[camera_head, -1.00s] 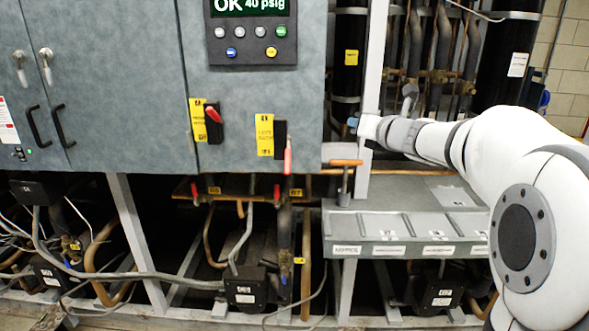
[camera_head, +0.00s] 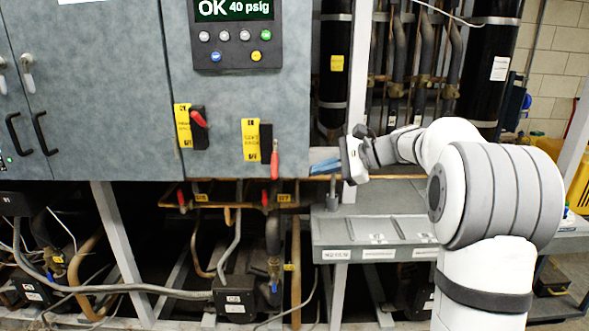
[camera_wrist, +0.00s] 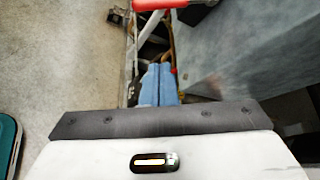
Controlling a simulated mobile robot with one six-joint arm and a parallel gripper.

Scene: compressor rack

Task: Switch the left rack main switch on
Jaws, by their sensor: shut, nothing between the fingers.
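Two rotary switches sit on the grey cabinet front in the head view. The right switch (camera_head: 266,143) has a yellow label (camera_head: 251,140) that seems to read "LEFT RACK", though blurred. Its red lever (camera_head: 275,160) hangs straight down. The left switch (camera_head: 198,128) has its red lever (camera_head: 199,118) tilted up to the left, beside another yellow label (camera_head: 183,126). My gripper (camera_head: 325,165) is shut and empty, its blue fingers right of the hanging lever and apart from it. In the wrist view the shut fingers (camera_wrist: 158,85) point ahead below a red bar (camera_wrist: 153,4), possibly a lever.
A display panel (camera_head: 235,30) reading OK 40 psig is above the switches. A grey metal shelf (camera_head: 400,225) lies below my arm. Pipes and a copper-coloured rail (camera_head: 225,203) run below the cabinet. Dark vertical cylinders (camera_head: 492,60) stand behind at right.

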